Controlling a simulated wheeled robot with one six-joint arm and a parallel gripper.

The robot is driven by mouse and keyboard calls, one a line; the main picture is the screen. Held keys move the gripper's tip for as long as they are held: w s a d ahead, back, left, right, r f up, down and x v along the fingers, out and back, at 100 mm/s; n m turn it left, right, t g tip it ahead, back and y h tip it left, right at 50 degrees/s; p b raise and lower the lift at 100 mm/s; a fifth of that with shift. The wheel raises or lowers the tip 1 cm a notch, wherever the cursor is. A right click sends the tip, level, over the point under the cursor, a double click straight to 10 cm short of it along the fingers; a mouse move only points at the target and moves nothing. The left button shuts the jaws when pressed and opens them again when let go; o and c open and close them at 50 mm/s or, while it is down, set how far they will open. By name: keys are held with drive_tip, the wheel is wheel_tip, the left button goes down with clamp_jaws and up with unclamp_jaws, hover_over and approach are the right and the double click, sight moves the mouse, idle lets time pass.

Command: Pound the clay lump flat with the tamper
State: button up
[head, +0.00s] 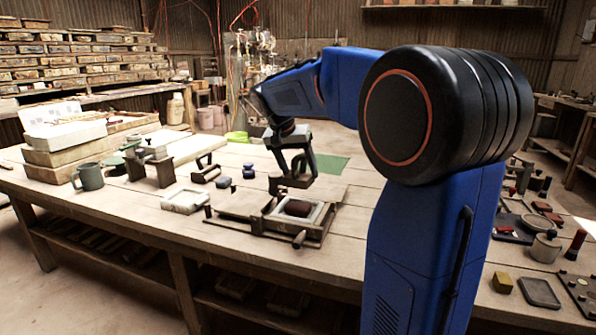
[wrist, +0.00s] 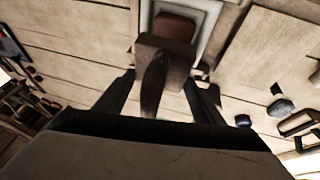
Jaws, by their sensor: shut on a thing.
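The clay lump (head: 298,208) is a reddish-brown mound inside a pale square frame (head: 318,217) on the dark press on the table. It also shows in the wrist view (wrist: 175,27), partly hidden by the tamper. My gripper (head: 294,172) is shut on the tamper (head: 297,182), a dark block with a handle. The tamper hangs above and slightly behind the lump, apart from it in the head view. In the wrist view the tamper (wrist: 165,47) sits between my fingers, with its block end toward the lump.
A pale tray (head: 185,201) and a dark stand (head: 151,168) are left of the press. A green mug (head: 88,176) stands farther left. Small dark blue pieces (head: 223,182) lie behind the press. A green mat (head: 330,163) lies flat beyond my gripper.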

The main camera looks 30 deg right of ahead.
wheel_tip(320, 180, down, 6)
drive_tip(key=shift+f, duration=0.1)
drive_tip(key=shift+r, duration=0.2)
drive_tip(key=shift+c, duration=0.8)
wheel_tip(320, 180, up, 6)
drive_tip(key=shift+f, duration=0.1)
drive_tip(key=shift+s+a+f, duration=0.35)
drive_tip(key=shift+s+a, duration=0.2)
drive_tip(key=shift+a, duration=0.05)
